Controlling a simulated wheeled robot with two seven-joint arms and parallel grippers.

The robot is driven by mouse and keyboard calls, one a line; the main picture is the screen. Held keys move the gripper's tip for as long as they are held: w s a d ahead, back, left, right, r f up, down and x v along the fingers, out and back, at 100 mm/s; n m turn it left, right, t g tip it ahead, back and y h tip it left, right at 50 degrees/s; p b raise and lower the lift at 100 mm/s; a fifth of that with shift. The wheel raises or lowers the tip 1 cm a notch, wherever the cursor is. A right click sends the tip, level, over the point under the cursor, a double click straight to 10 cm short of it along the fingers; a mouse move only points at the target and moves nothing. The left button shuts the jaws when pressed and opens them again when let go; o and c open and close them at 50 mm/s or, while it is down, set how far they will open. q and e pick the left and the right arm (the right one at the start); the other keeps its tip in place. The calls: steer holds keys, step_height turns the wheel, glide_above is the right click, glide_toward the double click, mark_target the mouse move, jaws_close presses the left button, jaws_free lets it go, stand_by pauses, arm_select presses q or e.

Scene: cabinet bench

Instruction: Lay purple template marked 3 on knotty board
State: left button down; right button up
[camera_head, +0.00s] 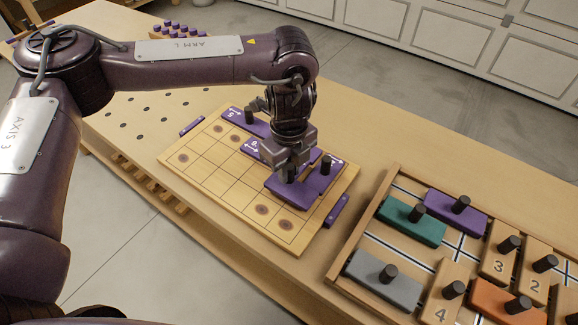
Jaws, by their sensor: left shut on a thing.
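The knotty board (215,175) is a pale wooden panel with grid lines and dark round knots, lying on the bench. My left gripper (290,174) is over its right part, shut on a purple template (287,190). That template is low over the board; I cannot tell whether it touches. Its number and knob are hidden by the gripper. Other purple templates show on the board: one marked 5 (235,116) at the far edge, one with a white mark (253,148) partly behind the gripper, and one with a black knob (323,181) beside the held one. My right gripper is not in view.
A wooden tray (348,238) at the right holds green (405,224), purple (446,210), grey (372,283) and orange (490,303) knobbed blocks and wooden numbered ones. Purple strips (337,210) flank the board. Small purple pegs (180,30) stand at the bench's far end.

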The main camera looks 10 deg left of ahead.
arm_select(q)
steer(key=shift+f, duration=0.15)
stand_by(0.5)
steer(key=shift+f, duration=0.2)
stand_by(0.8)
steer(key=shift+f, duration=0.15)
steer(key=shift+f, duration=0.35)
steer(key=shift+f, duration=0.2)
stand_by(0.6)
stand_by(0.9)
steer(key=c, duration=0.8)
jaws_free()
